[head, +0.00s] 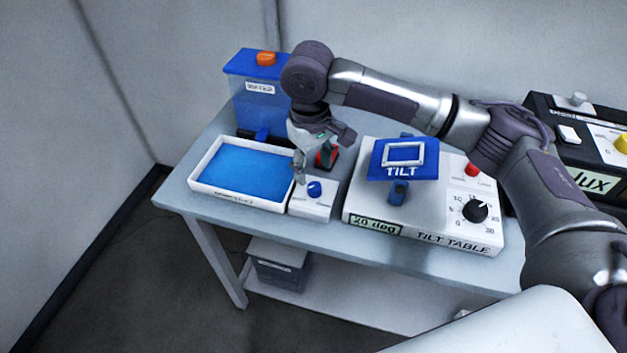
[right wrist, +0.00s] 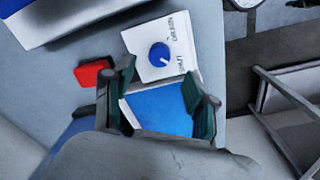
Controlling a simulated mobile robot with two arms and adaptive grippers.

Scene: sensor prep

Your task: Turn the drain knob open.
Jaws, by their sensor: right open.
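The drain knob (head: 315,189) is a round blue knob on a small white box (head: 312,207) beside the water tray. In the right wrist view the knob (right wrist: 159,54) has a white pointer line, angled toward the lower right, near the "SHUT" label. "DRAIN" is printed above it. My right gripper (head: 310,168) is open and empty, pointing down above and just behind the box. In the right wrist view its two green-padded fingers (right wrist: 163,84) are spread, with the knob beyond their tips, not between them. My left gripper is not in view.
A white tray (head: 196,175) of blue water stands left of the box. A small red object (right wrist: 93,72) lies close to the box. The tilt table (head: 372,221) stands to the right, and a blue container (head: 247,97) with an orange top behind.

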